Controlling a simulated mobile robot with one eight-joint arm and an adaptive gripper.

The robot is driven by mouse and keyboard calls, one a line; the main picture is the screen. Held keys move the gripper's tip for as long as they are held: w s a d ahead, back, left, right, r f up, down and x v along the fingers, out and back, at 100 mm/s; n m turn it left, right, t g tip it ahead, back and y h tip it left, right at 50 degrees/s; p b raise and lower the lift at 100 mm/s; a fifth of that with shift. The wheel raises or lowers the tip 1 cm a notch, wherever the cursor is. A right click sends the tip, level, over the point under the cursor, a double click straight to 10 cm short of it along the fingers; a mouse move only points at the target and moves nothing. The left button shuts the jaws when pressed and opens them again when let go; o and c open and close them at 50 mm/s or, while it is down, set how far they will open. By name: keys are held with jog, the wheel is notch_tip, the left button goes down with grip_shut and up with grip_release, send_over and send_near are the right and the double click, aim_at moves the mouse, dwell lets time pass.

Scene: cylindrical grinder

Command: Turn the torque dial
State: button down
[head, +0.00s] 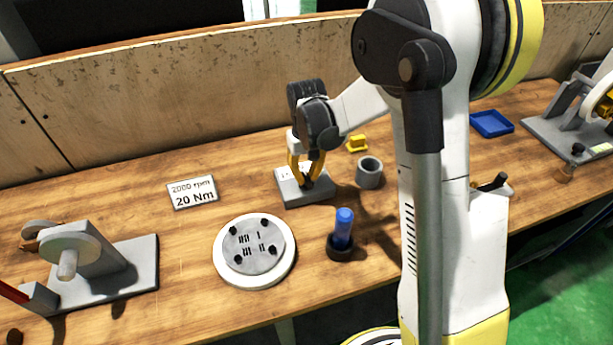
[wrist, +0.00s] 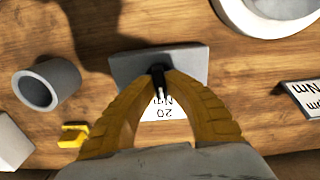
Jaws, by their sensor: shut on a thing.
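The torque dial (wrist: 158,72) is a small black knob with a pale pointer, seen in the wrist view on a grey base plate (wrist: 190,62). The plate has a white label reading "20 Nm" below the knob in that view. My gripper (wrist: 158,76) has yellow fingers that are closed on the knob from above. In the head view, the gripper (head: 307,180) points down over the same grey plate (head: 318,193). The knob is mostly hidden between the fingertips there.
A sign (head: 193,192) reads "2000 rpm 20 Nm". Near the plate are a grey cup (head: 369,173), a yellow part (head: 357,143), a blue-handled tool (head: 343,228) in a dark holder and a round white disc (head: 228,272). A wooden back wall (head: 150,100) runs behind the bench.

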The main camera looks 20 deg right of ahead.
aim_at(306, 176)
jog(key=shift+m, duration=0.5)
jog(key=c, duration=1.4)
grip_release()
notch_tip(306, 176, up, 12)
jog(key=shift+r, duration=0.1)
